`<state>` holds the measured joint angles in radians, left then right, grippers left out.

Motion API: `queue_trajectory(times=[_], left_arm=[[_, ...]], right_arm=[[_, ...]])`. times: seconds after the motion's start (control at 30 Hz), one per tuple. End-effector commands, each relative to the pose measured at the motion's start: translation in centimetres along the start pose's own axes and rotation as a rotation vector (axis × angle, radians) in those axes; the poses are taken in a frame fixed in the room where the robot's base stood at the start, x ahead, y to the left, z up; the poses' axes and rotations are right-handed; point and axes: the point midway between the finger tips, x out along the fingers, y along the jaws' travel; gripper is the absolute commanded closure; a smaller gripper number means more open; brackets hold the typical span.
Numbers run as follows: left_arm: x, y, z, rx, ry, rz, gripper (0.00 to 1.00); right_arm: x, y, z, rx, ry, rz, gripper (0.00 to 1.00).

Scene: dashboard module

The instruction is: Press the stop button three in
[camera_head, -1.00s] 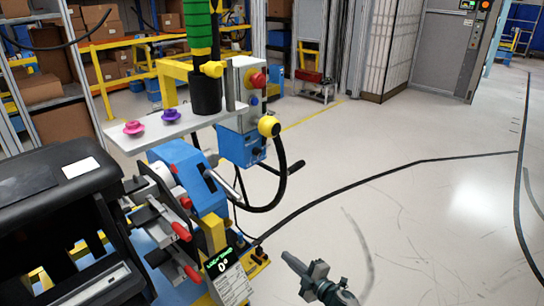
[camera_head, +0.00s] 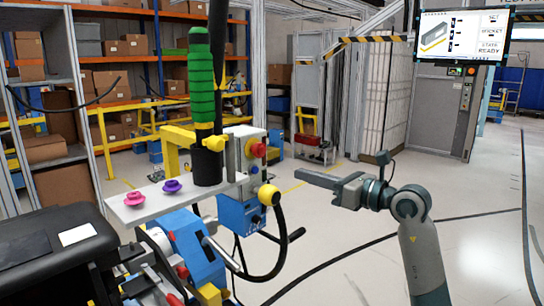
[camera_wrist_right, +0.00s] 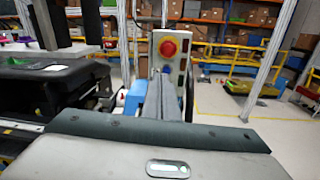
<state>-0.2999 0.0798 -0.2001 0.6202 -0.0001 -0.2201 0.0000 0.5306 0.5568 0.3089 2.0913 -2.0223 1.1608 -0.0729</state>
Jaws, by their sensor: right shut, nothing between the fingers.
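The red stop button (camera_head: 257,150) sits on the upper part of a grey control box (camera_head: 240,160) in the head view. In the right wrist view the red button (camera_wrist_right: 168,48) faces me near the top centre of the box, with a small blue button below it. My right gripper (camera_head: 300,175) comes in from the right and points left, its fingers shut and empty. In the head view its tips are right of the button and a little lower, apart from it. In the wrist view the fingers (camera_wrist_right: 161,98) stand below the button. My left gripper is not in view.
A yellow knob (camera_head: 269,195) and a curved black hose hang below the box. A green-handled tool (camera_head: 203,95) stands left of it. Pink (camera_head: 134,198) and purple (camera_head: 172,186) knobs sit on a grey plate. A screen (camera_head: 463,36) hangs upper right. The floor at right is open.

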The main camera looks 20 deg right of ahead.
Motion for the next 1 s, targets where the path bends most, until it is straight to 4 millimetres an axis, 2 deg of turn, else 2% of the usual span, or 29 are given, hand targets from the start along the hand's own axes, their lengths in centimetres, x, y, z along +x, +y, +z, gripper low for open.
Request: queue_trajectory(times=[0.03,0.2,0.6,0.77,1.0], left_arm=[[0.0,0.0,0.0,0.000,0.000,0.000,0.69],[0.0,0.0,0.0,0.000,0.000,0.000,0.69],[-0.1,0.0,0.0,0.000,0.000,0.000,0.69],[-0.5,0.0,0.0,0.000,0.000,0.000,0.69],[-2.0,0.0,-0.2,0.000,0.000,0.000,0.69]], right_arm=[[-0.6,-0.1,1.1,-0.040,-0.004,-0.025,1.00],[-1.6,-0.3,2.4,-0.098,-0.005,-0.070,1.00],[-1.6,-0.4,2.5,-0.100,-0.006,-0.073,1.00],[-0.9,-0.4,2.6,-0.098,-0.006,-0.072,1.00],[1.9,-0.5,2.9,-0.095,-0.007,-0.070,1.00]])
